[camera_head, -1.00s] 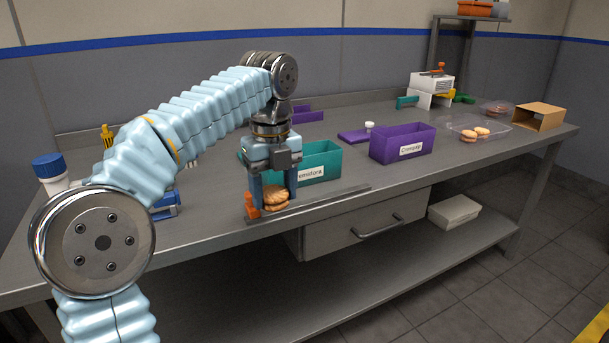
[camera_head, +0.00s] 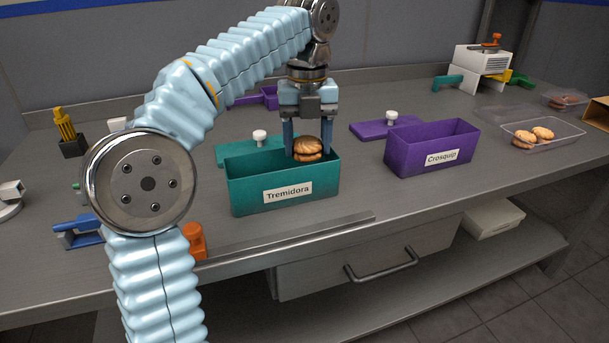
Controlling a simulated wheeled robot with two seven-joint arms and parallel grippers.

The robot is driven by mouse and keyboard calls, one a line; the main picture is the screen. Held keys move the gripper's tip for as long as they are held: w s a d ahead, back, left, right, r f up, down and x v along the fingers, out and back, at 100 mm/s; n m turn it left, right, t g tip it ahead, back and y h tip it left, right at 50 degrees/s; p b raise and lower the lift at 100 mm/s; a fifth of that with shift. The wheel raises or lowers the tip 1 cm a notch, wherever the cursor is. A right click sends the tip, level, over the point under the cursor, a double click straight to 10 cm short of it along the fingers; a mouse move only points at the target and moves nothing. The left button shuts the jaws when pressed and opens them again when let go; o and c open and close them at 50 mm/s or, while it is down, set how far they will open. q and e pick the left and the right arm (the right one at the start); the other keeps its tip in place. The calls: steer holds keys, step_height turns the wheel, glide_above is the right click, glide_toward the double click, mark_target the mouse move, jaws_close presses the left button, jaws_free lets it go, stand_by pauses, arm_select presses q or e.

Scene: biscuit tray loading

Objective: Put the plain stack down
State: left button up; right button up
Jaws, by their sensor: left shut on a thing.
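The plain stack (camera_head: 307,149) is a small pile of golden-brown biscuits in the camera_head view. My left gripper (camera_head: 311,150) points down and is shut on it, with one finger at each side. The stack is at rim height at the right end of the teal box (camera_head: 235,195) labelled "Tremidora", seemingly over its opening. I cannot tell whether it touches the box. The inside floor of the box is hidden by its front wall. My right gripper is not in view.
A purple box (camera_head: 432,162) labelled "Crosquip" stands to the right. A teal lid (camera_head: 235,151) and a purple lid (camera_head: 385,127) lie behind the boxes. A clear tray (camera_head: 562,134) holds biscuits at the right. An orange object (camera_head: 194,240) is near the front edge.

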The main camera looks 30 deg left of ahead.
mark_target(307, 140)
arm_select(q)
step_height(307, 140, down, 8)
steer(key=shift+s+r+b, duration=0.1)
steer(key=shift+r+b, duration=0.1)
steer(key=shift+b, duration=0.7)
steer(key=shift+f, duration=0.1)
steer(key=o, duration=0.4)
step_height(307, 140, up, 10)
steer(key=p, duration=0.2)
steer(key=shift+p, duration=0.4)
steer(key=shift+r, duration=1.15)
